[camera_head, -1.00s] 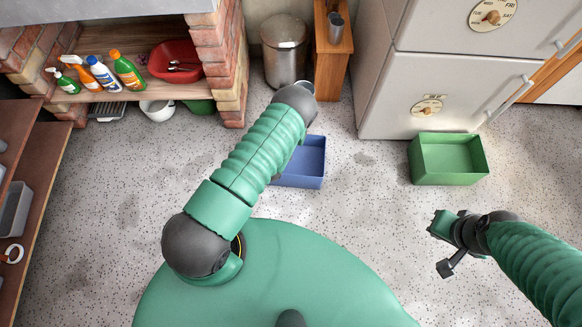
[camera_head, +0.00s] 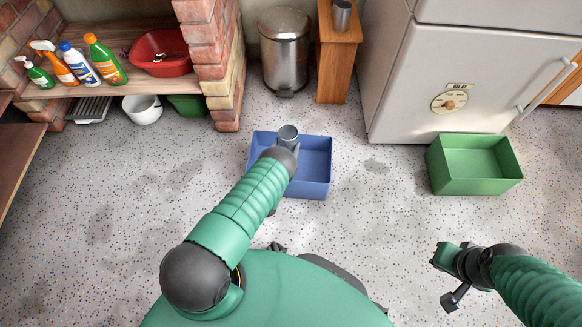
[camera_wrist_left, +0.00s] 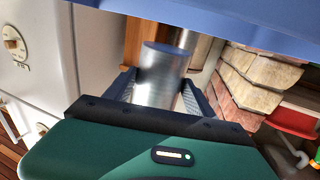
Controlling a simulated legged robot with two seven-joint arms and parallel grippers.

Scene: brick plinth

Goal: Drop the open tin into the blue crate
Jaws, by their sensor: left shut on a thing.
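The open tin (camera_head: 288,132) is a grey metal cylinder. It also shows in the left wrist view (camera_wrist_left: 160,76), between the two fingers. My left gripper (camera_wrist_left: 158,90) is shut on it; in the head view my own wrist hides most of the gripper. The blue crate (camera_head: 316,188) stands on the floor, and the tin appears over its left part in the head view. A blue wall of the crate (camera_wrist_left: 220,16) crosses the top of the left wrist view. My right gripper (camera_head: 443,279) is open and empty, off to the right.
A green crate (camera_head: 474,186) stands on the floor at the right. A steel bin (camera_head: 285,50) and a wooden cabinet (camera_head: 338,60) with another tin (camera_head: 341,15) stand behind. A brick plinth (camera_head: 215,60) with bottles and a red bowl (camera_head: 162,50) is at the left.

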